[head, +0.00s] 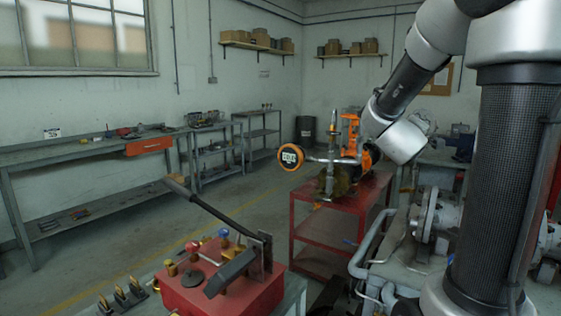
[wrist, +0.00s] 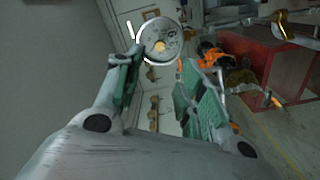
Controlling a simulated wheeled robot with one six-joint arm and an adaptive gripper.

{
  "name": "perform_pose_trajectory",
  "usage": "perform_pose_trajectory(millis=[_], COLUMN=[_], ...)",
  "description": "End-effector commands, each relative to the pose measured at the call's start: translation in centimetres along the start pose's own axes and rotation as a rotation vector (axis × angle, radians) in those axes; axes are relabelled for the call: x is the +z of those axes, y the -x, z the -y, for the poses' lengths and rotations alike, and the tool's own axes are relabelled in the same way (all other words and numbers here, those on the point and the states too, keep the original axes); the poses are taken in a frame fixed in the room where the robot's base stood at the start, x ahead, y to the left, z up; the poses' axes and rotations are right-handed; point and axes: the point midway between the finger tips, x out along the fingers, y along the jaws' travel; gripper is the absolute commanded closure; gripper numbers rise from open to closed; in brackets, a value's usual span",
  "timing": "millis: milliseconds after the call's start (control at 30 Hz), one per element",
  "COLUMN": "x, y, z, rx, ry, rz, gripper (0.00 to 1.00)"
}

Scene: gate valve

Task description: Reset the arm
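My arm reaches in from the upper right of the head view, its grey wrist link (head: 400,139) over the red cart. My gripper (wrist: 164,75) fills the lower wrist view. Its two green-padded fingers stand apart, and I see nothing held between them. A round pale disc with a dial-like face (wrist: 160,41) shows beyond the fingertips; I cannot tell how far off. My fingers are not clearly visible there.
The red cart (head: 320,222) stands mid-room. A red box with a long dark lever (head: 225,285) is in front. Grey pipework (head: 435,218) lies at right, close to my arm. A workbench (head: 75,160) lines the left wall. Floor between is open.

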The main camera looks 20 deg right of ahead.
Motion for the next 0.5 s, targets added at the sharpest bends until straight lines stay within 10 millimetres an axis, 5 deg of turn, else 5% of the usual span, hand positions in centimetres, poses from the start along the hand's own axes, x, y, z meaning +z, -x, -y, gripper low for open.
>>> perform_pose_trajectory(millis=[167, 300, 367, 500], x=[-0.2, -1.5, -1.8, -1.3], y=[0.0, 1.3, 3.3, 11.6], z=[1.1, 7.8, 11.2, 15.9], rx=[-0.048, -0.356, -0.539, -0.929], ry=[-0.122, -0.373, -0.477, -0.621], rz=[-0.005, -0.021, 0.012, 0.192], gripper=[0.6, 0.6, 0.6, 0.6])
